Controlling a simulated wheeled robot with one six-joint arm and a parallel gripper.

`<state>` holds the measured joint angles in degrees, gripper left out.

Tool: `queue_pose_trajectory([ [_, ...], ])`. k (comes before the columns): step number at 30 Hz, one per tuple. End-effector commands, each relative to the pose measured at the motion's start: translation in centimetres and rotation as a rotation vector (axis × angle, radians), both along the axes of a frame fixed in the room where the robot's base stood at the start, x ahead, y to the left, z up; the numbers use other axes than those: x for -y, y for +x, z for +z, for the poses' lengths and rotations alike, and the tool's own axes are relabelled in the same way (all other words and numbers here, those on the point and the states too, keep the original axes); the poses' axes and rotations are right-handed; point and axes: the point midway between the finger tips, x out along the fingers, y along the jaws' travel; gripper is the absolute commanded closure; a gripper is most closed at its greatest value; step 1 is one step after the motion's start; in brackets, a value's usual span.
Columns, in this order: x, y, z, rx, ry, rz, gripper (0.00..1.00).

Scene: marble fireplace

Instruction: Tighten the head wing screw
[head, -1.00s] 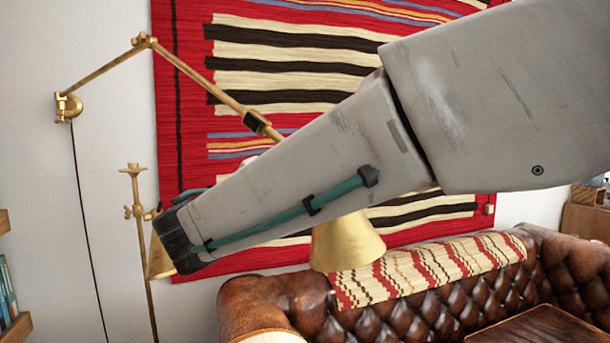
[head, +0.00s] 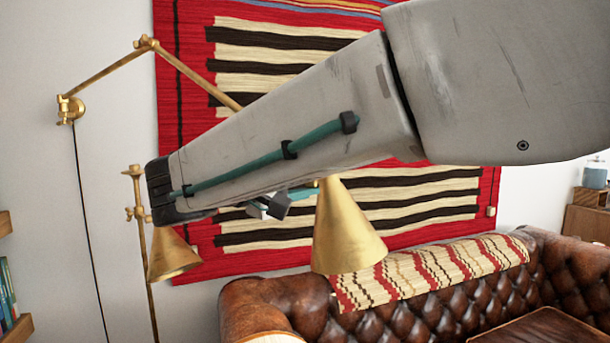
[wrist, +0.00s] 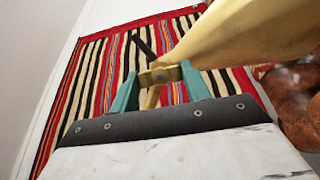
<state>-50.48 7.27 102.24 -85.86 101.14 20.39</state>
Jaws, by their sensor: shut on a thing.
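The brass wing screw (wrist: 160,76) is at the lamp head joint, between the two teal fingers of my gripper (wrist: 158,82) in the wrist view. The gripper is shut on it, one finger at each end. In the head view the gripper (head: 300,193) shows only partly below my forearm, and I cannot make out the screw there. The lamp's conical brass shade (head: 348,235) hangs just right of the gripper, opening downward. It also fills the upper right of the wrist view (wrist: 250,32). My forearm hides the lower end of the lamp's arm.
The lamp's jointed brass arm (head: 105,68) runs from a wall mount (head: 70,108). A brass floor lamp (head: 172,255) stands at the left. A striped rug (head: 350,215) hangs behind. A brown leather sofa (head: 270,310) with a striped throw (head: 440,270) is below.

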Motion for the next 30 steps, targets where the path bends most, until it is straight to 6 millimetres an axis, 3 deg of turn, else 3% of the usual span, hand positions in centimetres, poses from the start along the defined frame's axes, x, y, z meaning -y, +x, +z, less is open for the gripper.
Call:
queue_pose_trajectory([
  [17,-0.06,0.01,0.14,0.016,0.026,0.003,0.76],
  [18,-0.06,0.01,0.14,0.016,0.026,0.003,0.42],
  [19,-0.06,0.01,0.13,0.016,0.026,0.003,0.33],
  [30,-0.43,-0.29,0.07,0.015,0.025,0.002,0.31],
])
